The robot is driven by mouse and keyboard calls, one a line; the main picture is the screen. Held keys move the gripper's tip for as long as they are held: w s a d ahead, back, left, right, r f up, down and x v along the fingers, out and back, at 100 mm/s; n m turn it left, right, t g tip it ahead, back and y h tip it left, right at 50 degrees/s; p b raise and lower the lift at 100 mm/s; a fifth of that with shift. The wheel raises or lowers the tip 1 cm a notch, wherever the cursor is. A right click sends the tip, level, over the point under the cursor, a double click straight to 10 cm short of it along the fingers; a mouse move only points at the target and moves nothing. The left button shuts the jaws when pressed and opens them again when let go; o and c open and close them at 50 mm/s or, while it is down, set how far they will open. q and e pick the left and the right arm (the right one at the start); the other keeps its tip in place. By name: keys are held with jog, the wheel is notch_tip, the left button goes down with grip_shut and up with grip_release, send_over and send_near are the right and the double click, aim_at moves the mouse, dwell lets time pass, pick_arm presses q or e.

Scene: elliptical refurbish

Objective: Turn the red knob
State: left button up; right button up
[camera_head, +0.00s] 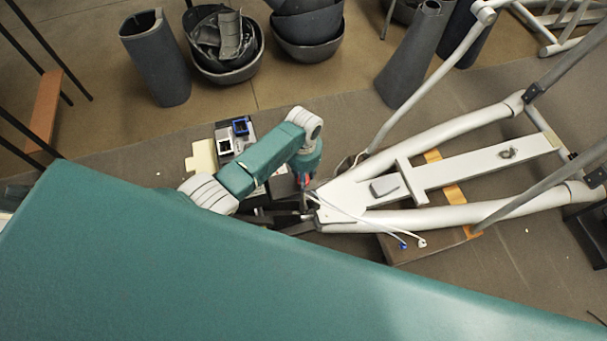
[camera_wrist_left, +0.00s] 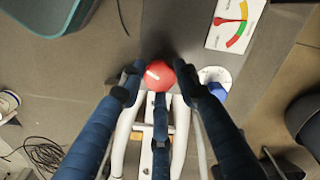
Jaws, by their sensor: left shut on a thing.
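The red knob (camera_wrist_left: 158,75) is round with a white mark on its face, and sits on a dark grey panel in the left wrist view. My left gripper (camera_wrist_left: 160,78) has its dark blue fingers closed around the knob, two at its sides and one below. In the head view my left arm reaches down to the device beside the white frame, with the left gripper (camera_head: 306,188) low and small there. The knob cannot be made out clearly in the head view. My right gripper is not in view.
A gauge (camera_wrist_left: 235,22) with a red needle and a coloured scale is beside the knob. A blue knob (camera_wrist_left: 217,91) on a white disc is partly behind a finger. A white tubular frame (camera_head: 450,110) stands right of my arm. Dark bowls (camera_head: 308,28) lie at the back.

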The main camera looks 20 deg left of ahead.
pick_arm(q)
jog(key=shift+m+p, duration=0.35)
jog(key=shift+m, duration=1.55)
jog(key=o, duration=1.1)
jog(key=shift+o, duration=0.2)
notch_tip(320, 180, up, 12)
